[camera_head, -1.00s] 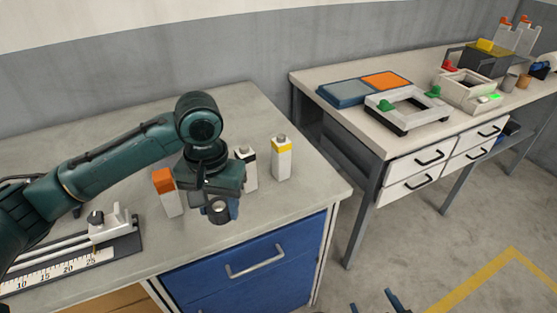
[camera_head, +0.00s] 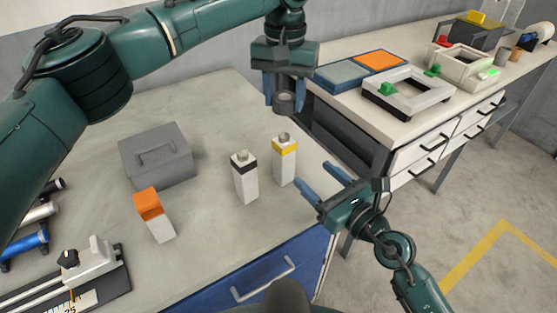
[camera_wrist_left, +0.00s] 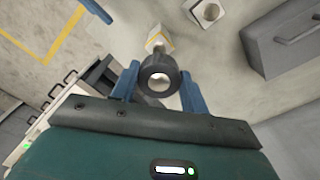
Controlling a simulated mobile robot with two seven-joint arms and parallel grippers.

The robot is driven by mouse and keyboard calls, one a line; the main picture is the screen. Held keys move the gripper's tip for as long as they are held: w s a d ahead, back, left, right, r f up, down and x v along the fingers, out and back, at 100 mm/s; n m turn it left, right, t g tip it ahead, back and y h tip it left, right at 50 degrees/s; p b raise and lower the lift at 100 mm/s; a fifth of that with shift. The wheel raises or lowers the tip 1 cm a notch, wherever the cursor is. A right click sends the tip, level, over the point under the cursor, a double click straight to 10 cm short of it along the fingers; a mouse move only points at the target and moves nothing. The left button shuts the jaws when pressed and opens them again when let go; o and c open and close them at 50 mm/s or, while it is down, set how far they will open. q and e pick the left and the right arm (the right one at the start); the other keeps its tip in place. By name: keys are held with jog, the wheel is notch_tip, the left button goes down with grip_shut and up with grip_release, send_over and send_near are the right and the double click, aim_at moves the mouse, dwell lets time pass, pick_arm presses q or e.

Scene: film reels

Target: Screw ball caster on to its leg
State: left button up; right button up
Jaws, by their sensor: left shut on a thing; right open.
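My left gripper (camera_head: 284,108) is shut on the ball caster (camera_head: 284,98), a dark round ring with a lighter centre. It holds the caster in the air, above and beyond the white legs. The caster also shows between the blue fingers in the left wrist view (camera_wrist_left: 160,78). A white leg with a yellow band (camera_head: 285,163) and a grey stud on top stands upright at the counter's right side. A similar leg with a black band (camera_head: 245,180) stands to its left. My right gripper (camera_head: 311,172) is open and empty, close to the right of the yellow-banded leg.
A white block with an orange top (camera_head: 154,216) stands further left, with a grey lidded box (camera_head: 158,158) behind it. A ruler fixture (camera_head: 85,268) lies front left. A second bench (camera_head: 405,128) with frames and trays stands right, beyond a gap.

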jog(key=shift+w, duration=0.1)
dwell(0.3)
jog(key=x, duration=1.1)
jog(key=shift+w+a, duration=0.3)
grip_shut()
pick_arm(q)
send_over(284, 136)
jog(key=shift+f, duration=2.45)
